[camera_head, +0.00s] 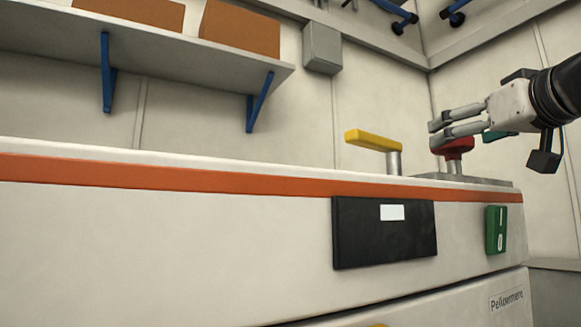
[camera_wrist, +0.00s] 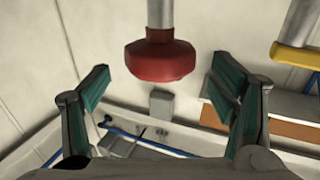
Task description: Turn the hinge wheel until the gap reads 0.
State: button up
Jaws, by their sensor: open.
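A red knob (camera_head: 456,146), wheel-like with faceted sides, stands on a short grey post on top of the white cabinet. It also shows in the wrist view (camera_wrist: 160,60), between and beyond the fingers. I cannot tell for sure whether it is the hinge wheel. My gripper (camera_head: 436,134) is open at the knob's level, its fingers pointing left; contact is not clear, and nothing is seen gripped. A black panel (camera_head: 360,235) on the cabinet front carries a small white label or display (camera_head: 392,212); no reading is legible.
A yellow lever (camera_head: 373,140) on a grey post stands left of the red knob, also in the wrist view (camera_wrist: 296,58). A green switch box (camera_head: 496,230) is on the cabinet front. A shelf (camera_head: 150,45) with brown boxes (camera_head: 240,28) hangs at upper left.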

jog(key=shift+w, duration=1.8)
jog(key=c, duration=1.2)
